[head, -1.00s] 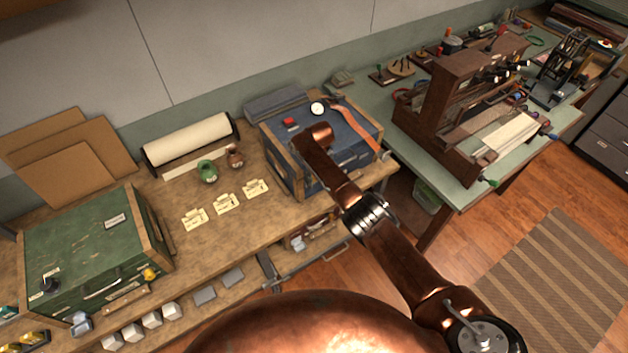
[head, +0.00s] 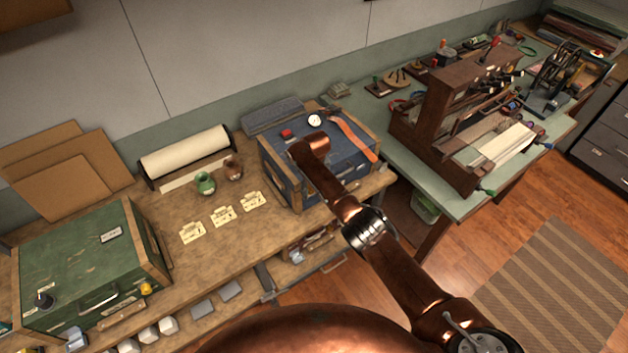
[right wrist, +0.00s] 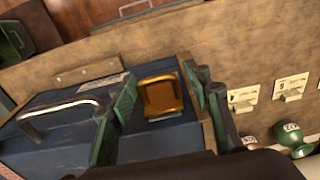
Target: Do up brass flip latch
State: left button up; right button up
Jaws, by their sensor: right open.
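The brass latch (right wrist: 162,96) is a gold, U-shaped piece on the blue chest (right wrist: 55,143), close to its wooden corner. In the head view the blue chest (head: 350,152) stands on the wooden bench, its near left part hidden by my right arm. My right gripper (right wrist: 163,77) is open, with one green finger on each side of the latch. Contact with the latch cannot be told. In the head view the right fingertips and the latch are hidden. My left gripper is not in view.
A metal handle (right wrist: 60,115) is left of the fingers on the chest. A green chest (head: 90,262) stands farther left. A loom (head: 462,125) stands on the right table.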

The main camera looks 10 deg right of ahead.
notch_tip(320, 180, up, 11)
jog(key=shift+s+d+f, duration=0.15)
jog(key=shift+s+d, duration=0.1)
jog(key=shift+s, duration=0.15)
dwell(0.6)
